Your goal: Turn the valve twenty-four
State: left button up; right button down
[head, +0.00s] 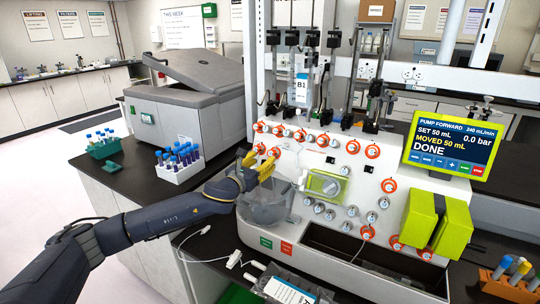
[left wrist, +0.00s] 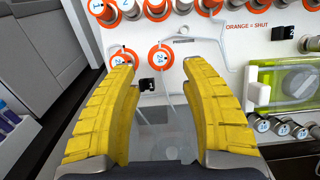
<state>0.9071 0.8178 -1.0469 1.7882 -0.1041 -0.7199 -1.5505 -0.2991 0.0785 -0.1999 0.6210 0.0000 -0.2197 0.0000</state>
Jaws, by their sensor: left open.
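The white valve panel (head: 340,160) carries rows of round valves, several with orange rings. In the left wrist view, an orange-ringed valve (left wrist: 160,56) lies just beyond and between my fingertips; its small label seems to read 24. A similar orange-ringed valve (left wrist: 122,57) sits beside it, close to the left finger. Contact with either valve cannot be made out. My right gripper is not in view.
A clear container (head: 265,208) stands below the gripper. A green-framed unit (head: 325,184) is to its right. A pump screen (head: 450,145) reads DONE. A white tube rack (head: 180,168) and grey centrifuge (head: 190,105) stand left. A small black part (left wrist: 147,85) shows between the fingers.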

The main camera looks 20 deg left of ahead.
aim_at(270, 153)
pick_arm(q)
jog(key=shift+x, duration=2.9)
grip_shut()
